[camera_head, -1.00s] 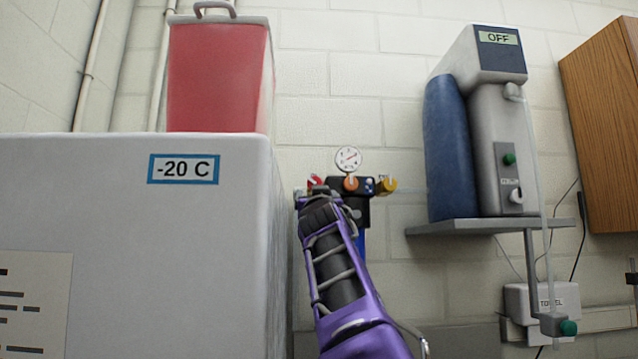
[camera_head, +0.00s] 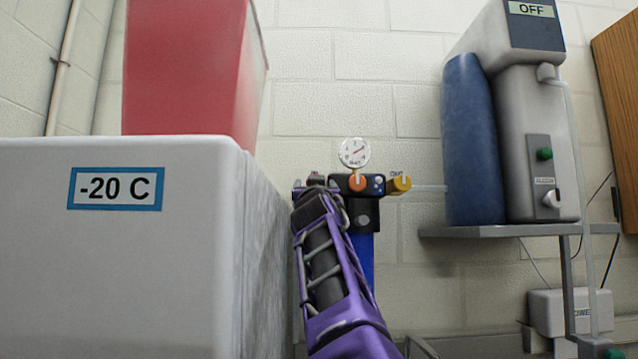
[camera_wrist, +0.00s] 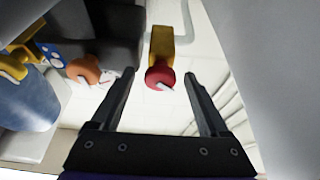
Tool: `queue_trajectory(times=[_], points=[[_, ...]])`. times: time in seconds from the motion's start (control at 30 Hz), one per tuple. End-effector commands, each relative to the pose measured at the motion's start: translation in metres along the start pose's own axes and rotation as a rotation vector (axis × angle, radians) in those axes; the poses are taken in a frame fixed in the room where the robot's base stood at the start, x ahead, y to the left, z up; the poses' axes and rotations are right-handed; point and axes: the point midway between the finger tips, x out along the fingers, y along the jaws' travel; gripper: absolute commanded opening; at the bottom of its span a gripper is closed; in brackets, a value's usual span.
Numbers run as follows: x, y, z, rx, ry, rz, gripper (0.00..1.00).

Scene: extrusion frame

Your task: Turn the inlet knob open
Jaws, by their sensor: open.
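A red knob (camera_wrist: 158,77) with a white pointer sits on a brass-coloured fitting (camera_wrist: 160,42) in the wrist view. I take it as the inlet knob, though no label on it is readable. My gripper (camera_wrist: 161,73) is open, with its fingers on either side of the red knob and a gap on both sides. An orange knob (camera_head: 358,182) sits under a round dial gauge (camera_head: 354,152) on the dark regulator block (camera_head: 362,212). In the head view my gripper (camera_head: 315,182) mostly hides the red knob.
A white freezer (camera_head: 115,270) marked -20 C stands close on the left, with a red container (camera_head: 185,70) on top. A shelf (camera_head: 490,231) at right holds a grey unit (camera_head: 520,150) and a blue cylinder (camera_head: 472,140). A thin tube runs from the yellow knob towards the cylinder.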

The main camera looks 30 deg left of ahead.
Motion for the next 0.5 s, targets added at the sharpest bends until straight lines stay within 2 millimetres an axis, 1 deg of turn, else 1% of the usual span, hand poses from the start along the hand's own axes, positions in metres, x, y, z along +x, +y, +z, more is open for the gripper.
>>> queue_trajectory(times=[0.3,0.37,0.5], points=[[0.0003,-0.0009,-0.0003,0.000,0.000,-0.001,0.78],[0.0003,-0.0008,-0.0003,0.000,0.000,0.000,0.69],[0.0003,-0.0007,-0.0003,0.000,0.000,0.000,0.44]])
